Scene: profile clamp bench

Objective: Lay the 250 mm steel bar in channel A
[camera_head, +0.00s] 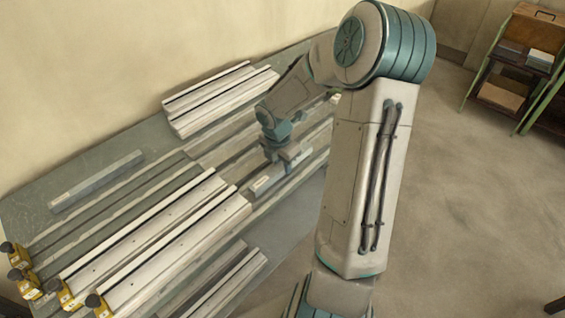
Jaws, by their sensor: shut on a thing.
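My gripper (281,163) points down over the right part of the bench and is shut on a short grey steel bar (266,184). The bar has a pale label, too small to read. It lies along the channel direction, close to the right end of the white profiles (215,220). I cannot tell whether it rests in a channel or hangs just above. Long parallel channels (125,200) run across the bench from lower left to upper right; no letter is readable, so I cannot tell which is A. Another grey bar (97,181) with a pale label lies at the bench's left.
Yellow clamps with black knobs (62,294) stand at the lower left ends of the channels. White profiles (220,98) lie at the back by the wall. More profile pieces (232,285) lie at the front. A green shelf rack (508,68) stands far right. My arm hides the bench's right end.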

